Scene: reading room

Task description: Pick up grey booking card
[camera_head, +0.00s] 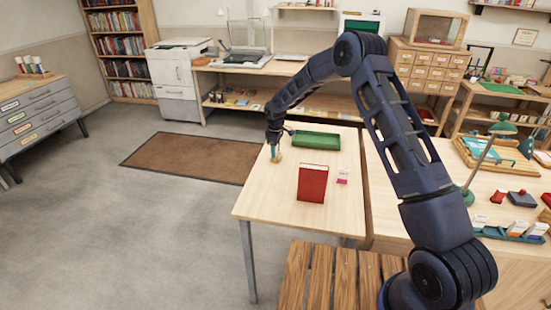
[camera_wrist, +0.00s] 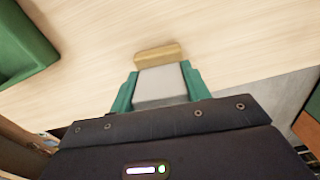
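The grey booking card (camera_wrist: 160,86) shows in the wrist view as a plain pale grey face between the two teal fingers of my gripper (camera_wrist: 159,70). A finger lies close along each side edge of it, and I cannot tell whether they press on it. A small wooden block (camera_wrist: 158,53) sits at the card's far end. In the head view my gripper (camera_head: 275,154) points down at the left edge of the pale wooden table (camera_head: 262,202). The card itself is too small to make out there.
A green tray (camera_head: 316,140) lies right of my gripper, and its edge shows in the wrist view (camera_wrist: 22,45). A red book or box (camera_head: 312,184) stands nearer on the table, with a small pink and white item (camera_head: 342,177) beside it. The table's front left is clear.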

